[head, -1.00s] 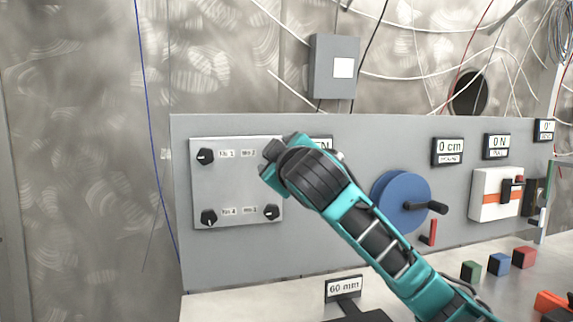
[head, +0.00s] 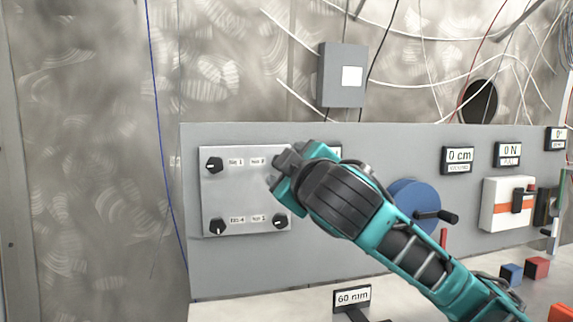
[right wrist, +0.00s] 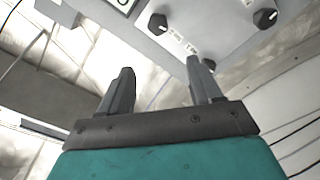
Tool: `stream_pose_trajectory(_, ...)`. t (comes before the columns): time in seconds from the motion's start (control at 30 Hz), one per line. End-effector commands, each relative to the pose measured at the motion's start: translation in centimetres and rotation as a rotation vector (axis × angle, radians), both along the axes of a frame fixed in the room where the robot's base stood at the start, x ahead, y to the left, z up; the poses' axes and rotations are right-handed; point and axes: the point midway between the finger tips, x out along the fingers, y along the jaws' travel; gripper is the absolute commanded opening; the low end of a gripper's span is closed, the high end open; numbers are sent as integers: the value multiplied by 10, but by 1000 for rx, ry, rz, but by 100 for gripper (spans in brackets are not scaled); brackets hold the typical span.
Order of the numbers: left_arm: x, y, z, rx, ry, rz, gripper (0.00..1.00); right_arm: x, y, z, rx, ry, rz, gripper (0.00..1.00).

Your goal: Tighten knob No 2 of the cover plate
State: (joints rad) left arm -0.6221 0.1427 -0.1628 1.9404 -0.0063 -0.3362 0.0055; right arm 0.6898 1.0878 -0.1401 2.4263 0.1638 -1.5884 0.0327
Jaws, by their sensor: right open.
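The cover plate (head: 245,211) is a light square plate on the grey panel. In the head view, its upper-left knob No 1 (head: 214,165) and both lower knobs show, black with white marks. Knob No 2 is hidden there behind my right gripper (head: 283,171), which is in front of the plate's upper right. In the right wrist view, the black knob that appears to be No 2 (right wrist: 157,23) is at the top, beyond the fingertips and apart from them. My right gripper (right wrist: 160,72) is open, with nothing between its fingers. My left gripper is not in view.
A blue wheel (head: 411,199) with a black handle is on the panel behind my right arm. A white box (head: 505,217) with an orange stripe is further right. A 60 mm sign (head: 352,298) stands on the bench below. The panel's left side is free.

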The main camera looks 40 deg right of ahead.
Motion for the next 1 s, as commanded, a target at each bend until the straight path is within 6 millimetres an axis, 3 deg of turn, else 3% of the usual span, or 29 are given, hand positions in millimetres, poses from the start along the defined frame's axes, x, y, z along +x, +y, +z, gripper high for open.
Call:
stream_pose_trajectory(0.1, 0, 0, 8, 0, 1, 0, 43, 0, 2, 6, -33, 6, 2, 64)
stream_pose_trajectory(0.53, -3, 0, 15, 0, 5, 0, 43, 4, -17, -9, -5, 39, -25, 64)
stream_pose_trajectory(1.0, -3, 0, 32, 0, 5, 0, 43, 79, -58, -8, -5, 39, -25, 64)
